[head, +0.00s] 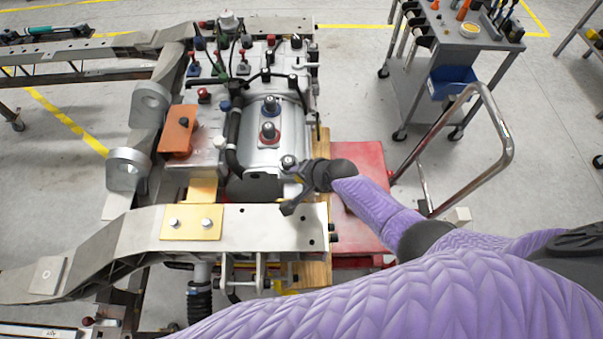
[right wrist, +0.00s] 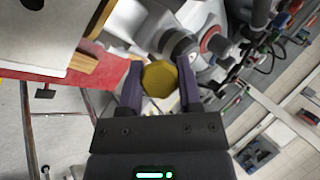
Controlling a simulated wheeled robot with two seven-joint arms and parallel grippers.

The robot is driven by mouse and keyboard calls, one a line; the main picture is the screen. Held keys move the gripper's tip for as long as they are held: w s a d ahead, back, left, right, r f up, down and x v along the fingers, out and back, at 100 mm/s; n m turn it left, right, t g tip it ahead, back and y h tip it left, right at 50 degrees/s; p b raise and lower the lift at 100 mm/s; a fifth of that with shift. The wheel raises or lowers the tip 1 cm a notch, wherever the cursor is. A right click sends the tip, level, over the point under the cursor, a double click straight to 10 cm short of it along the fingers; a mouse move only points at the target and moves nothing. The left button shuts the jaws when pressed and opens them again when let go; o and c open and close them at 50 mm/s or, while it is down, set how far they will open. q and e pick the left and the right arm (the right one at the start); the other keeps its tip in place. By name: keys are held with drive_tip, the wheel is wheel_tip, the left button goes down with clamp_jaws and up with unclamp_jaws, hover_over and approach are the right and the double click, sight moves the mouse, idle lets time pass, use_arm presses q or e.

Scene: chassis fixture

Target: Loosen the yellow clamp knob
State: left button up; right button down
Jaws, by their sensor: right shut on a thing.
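The yellow clamp knob (right wrist: 160,79) shows in the right wrist view as a faceted yellow piece between my two dark fingers. My right gripper (head: 290,188) reaches in from the right in the head view, at the front right corner of the silver motor housing (head: 258,185). It also shows in the right wrist view (right wrist: 161,88), shut on the knob with a finger on each side. In the head view I cannot make out the knob; the gripper seems to hide it. My left gripper is not in view.
The chassis rail (head: 270,222) with a brass plate (head: 192,222) runs just in front of the gripper. A red platform cart (head: 362,160) with a curved metal handle (head: 500,125) stands to the right. A grey tool cart (head: 455,62) with a blue bin (head: 450,82) is behind it.

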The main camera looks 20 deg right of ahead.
drive_tip(key=shift+c, duration=1.4)
unclamp_jaws()
drive_tip(key=p+v, duration=0.6)
drive_tip(key=v, duration=0.4)
